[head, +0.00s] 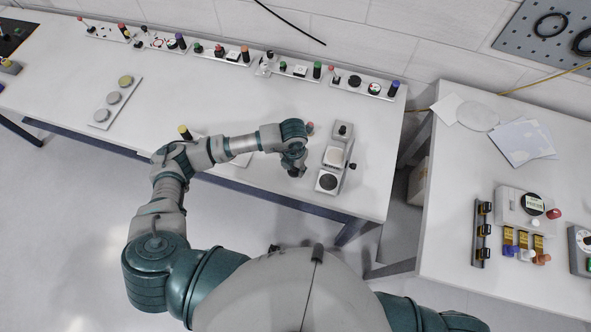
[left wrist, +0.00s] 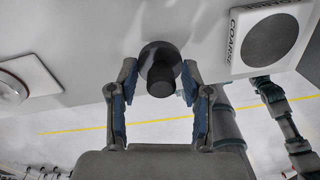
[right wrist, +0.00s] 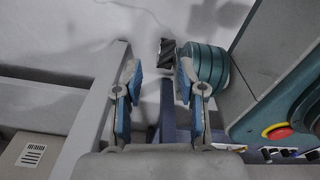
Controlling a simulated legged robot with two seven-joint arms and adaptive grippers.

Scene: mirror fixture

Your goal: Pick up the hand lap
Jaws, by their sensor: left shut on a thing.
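The hand lap, a black disc with a round knob, shows in the left wrist view (left wrist: 160,72) between the blue-padded fingers of my left gripper (left wrist: 158,88). The fingers are shut on its knob. In the head view my left gripper (head: 297,168) is at the front part of the long white table, just left of a grey fixture. The dark lap under it is mostly hidden there. My right gripper (right wrist: 158,84) shows only in the right wrist view, with its fingers apart and nothing between them.
The grey fixture (head: 341,146) carries a black round pad, marked COARSE in the left wrist view (left wrist: 268,40). A plate with round pads (head: 114,98) lies at left on the white table (head: 200,92). Racks of small parts (head: 222,54) line the wall. A second table (head: 455,160) stands right.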

